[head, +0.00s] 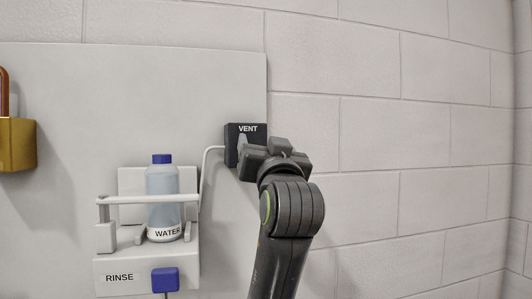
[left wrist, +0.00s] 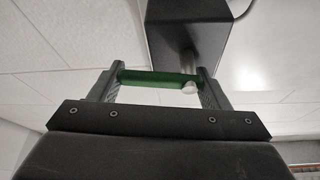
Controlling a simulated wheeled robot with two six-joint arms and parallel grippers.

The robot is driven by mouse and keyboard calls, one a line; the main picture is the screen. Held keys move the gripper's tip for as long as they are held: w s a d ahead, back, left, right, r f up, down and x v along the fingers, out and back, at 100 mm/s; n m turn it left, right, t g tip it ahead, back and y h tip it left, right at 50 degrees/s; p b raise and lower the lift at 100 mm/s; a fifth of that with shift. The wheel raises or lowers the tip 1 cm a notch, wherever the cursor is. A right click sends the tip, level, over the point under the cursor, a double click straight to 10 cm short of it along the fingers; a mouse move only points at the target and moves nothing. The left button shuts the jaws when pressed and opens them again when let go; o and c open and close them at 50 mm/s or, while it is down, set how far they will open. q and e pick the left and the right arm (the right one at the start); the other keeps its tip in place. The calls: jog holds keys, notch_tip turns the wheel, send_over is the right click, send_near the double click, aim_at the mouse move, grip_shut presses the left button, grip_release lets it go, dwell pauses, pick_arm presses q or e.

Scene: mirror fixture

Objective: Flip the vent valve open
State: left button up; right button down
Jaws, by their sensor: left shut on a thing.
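The vent valve's black box, labelled VENT (head: 247,130), is fixed near the right edge of the grey panel in the head view. The underside of a black box (left wrist: 185,25) also shows in the left wrist view, with a short silver stem coming from it to a green handle (left wrist: 150,78). My left gripper (head: 250,155) is at the front of the vent box and hides its lower part. In the left wrist view its two fingers are shut on the green handle, one at each end. The handle is hidden in the head view. My right gripper is not in view.
A water bottle (head: 163,190) with a blue cap stands in a white holder behind a bar (head: 140,200). A RINSE panel (head: 120,278) with a blue block (head: 165,280) is below. A brass padlock (head: 17,143) hangs at far left. The brick wall at right is clear.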

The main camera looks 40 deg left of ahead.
pick_arm(q)
jog(key=shift+n+g+y+b, duration=0.5)
jog(key=shift+n+y+b, duration=0.15)
jog(key=shift+n, duration=0.55)
jog(key=shift+r+n, duration=0.2)
jog(key=shift+n, duration=0.2)
jog(key=o, duration=1)
